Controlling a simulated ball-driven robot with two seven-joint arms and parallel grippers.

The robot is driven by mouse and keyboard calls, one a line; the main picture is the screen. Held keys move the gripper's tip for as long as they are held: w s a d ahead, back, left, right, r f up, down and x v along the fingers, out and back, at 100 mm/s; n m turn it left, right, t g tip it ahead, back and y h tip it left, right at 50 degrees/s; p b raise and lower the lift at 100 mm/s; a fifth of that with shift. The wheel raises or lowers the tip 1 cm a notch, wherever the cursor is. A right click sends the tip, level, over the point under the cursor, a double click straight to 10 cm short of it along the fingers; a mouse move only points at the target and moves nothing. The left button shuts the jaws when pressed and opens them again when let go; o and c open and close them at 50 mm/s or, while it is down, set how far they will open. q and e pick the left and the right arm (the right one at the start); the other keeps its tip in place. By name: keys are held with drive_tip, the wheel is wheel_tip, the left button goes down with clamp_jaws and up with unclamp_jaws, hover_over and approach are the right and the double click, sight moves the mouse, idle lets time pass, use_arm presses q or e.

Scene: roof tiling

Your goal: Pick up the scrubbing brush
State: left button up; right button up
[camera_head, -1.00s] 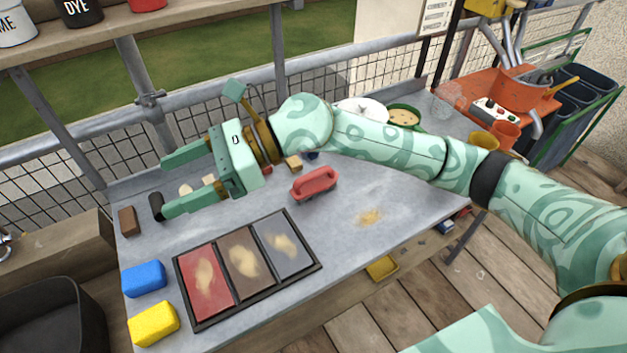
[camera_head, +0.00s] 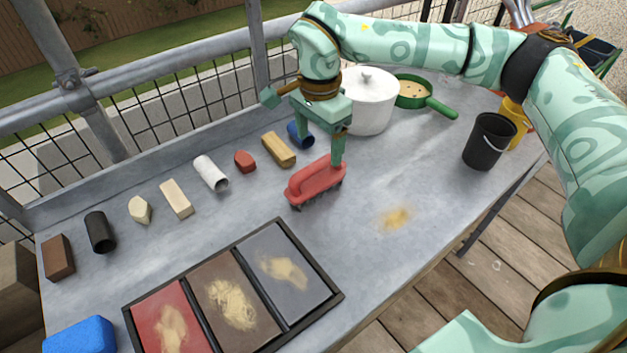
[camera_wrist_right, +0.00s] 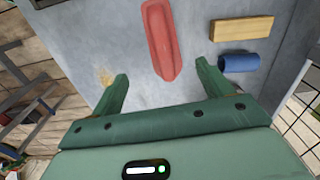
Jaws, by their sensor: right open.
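The scrubbing brush (camera_head: 315,184) has a red body with a raised handle and dark bristles. One finger overlaps the brush's right end in the head view. In the right wrist view the brush (camera_wrist_right: 161,40) lies ahead of and between the two spread fingers (camera_wrist_right: 162,85), with nothing held. Whether a finger touches the brush cannot be told. My left gripper is not in view.
The dark-framed tray (camera_head: 335,296) holds red, brown and grey panels with tan smears. Wooden blocks and tubes, such as a tan block (camera_head: 278,149) and blue tube (camera_head: 300,135), line the back. A white pot (camera_head: 369,103) stands behind. A tan smear (camera_head: 396,217) marks clear table at right.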

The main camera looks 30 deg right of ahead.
sight(317, 164)
drive_tip(key=f+b, duration=0.1)
drive_tip(key=f, duration=0.3)
drive_tip(key=shift+w+f, duration=0.1)
drive_tip(key=shift+w, duration=0.1)
drive_tip(key=shift+s+f, duration=0.1)
drive_tip(key=shift+f, duration=0.35)
drive_tip(key=f+b, duration=0.2)
drive_tip(key=f, duration=0.1)
drive_tip(key=f+b, duration=0.1)
drive_tip(key=f, duration=0.1)
drive_tip(key=shift+w+d+f, duration=0.1)
drive_tip(key=shift+w+f, duration=0.05)
drive_tip(key=shift+w, duration=0.15)
drive_tip(key=shift+s, duration=0.1)
drive_tip(key=c, duration=1.1)
